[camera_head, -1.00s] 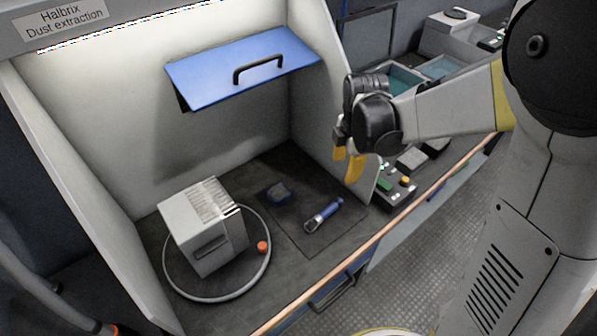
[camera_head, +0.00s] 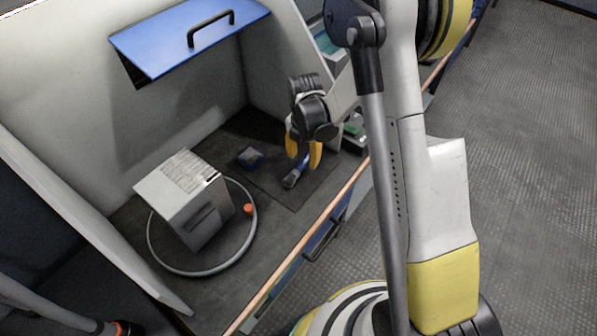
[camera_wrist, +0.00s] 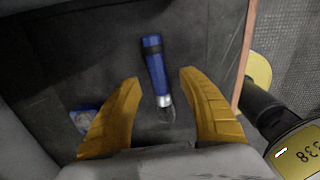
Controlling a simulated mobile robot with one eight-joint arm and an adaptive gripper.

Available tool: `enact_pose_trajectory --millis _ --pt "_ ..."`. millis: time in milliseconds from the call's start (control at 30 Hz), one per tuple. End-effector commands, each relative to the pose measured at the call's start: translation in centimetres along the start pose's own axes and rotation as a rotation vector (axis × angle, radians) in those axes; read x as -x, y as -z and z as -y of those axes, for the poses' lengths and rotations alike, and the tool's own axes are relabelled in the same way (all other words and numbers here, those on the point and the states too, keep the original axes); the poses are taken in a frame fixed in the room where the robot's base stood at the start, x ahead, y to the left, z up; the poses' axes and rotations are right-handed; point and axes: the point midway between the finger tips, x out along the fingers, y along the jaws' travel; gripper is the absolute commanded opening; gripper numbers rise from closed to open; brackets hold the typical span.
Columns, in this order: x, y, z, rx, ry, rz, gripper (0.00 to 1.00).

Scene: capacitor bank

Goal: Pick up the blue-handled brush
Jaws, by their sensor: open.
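The blue-handled brush (camera_head: 291,180) lies on the dark mat inside the dust extraction booth. In the head view its handle is partly hidden behind my gripper (camera_head: 304,152). In the wrist view the brush (camera_wrist: 155,70) lies between my two yellow fingers (camera_wrist: 160,84), with its blue handle pointing up and its metal ferrule and bristle end toward the bottom. My gripper is open, pointing down over the brush, with a finger on either side. Nothing is held. I cannot tell the exact height of the fingertips above the mat.
A small blue item (camera_head: 250,157) lies on the mat left of the brush. A grey box (camera_head: 183,197) stands inside a grey ring (camera_head: 217,262), with an orange knob (camera_head: 249,209) nearby. The blue lid (camera_head: 185,38) is raised behind. A copper-coloured edge (camera_head: 300,251) borders the front.

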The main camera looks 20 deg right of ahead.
Motion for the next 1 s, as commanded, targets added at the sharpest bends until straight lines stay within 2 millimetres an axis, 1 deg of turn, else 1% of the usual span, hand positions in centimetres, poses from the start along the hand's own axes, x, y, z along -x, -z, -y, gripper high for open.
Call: enact_pose_trajectory --millis 33,100,200,433,467,500,567,600,867,933,1000 --pt "-1.4 0.0 -0.2 0.000 0.000 0.000 0.49" --pt "-2.6 0.0 -0.2 0.000 0.000 0.000 0.49" --pt "-3.6 0.0 -0.2 0.000 0.000 0.000 0.49" --pt "-3.6 0.0 -0.2 -0.001 0.000 0.000 0.49" --pt "-3.6 0.0 -0.2 -0.001 0.000 0.000 0.42" --pt "-3.6 0.0 -0.2 -0.001 0.000 0.000 0.29" --pt "-3.6 0.0 -0.2 -0.001 0.000 0.000 0.11" --pt "-3.6 0.0 -0.2 -0.001 0.000 0.000 0.00" --pt "-3.5 0.0 -0.2 -0.001 0.000 0.000 0.00" --pt "-3.2 0.0 -0.2 -0.001 0.000 0.000 0.00" --pt "-2.4 0.0 -0.2 -0.001 -0.001 0.000 0.00"
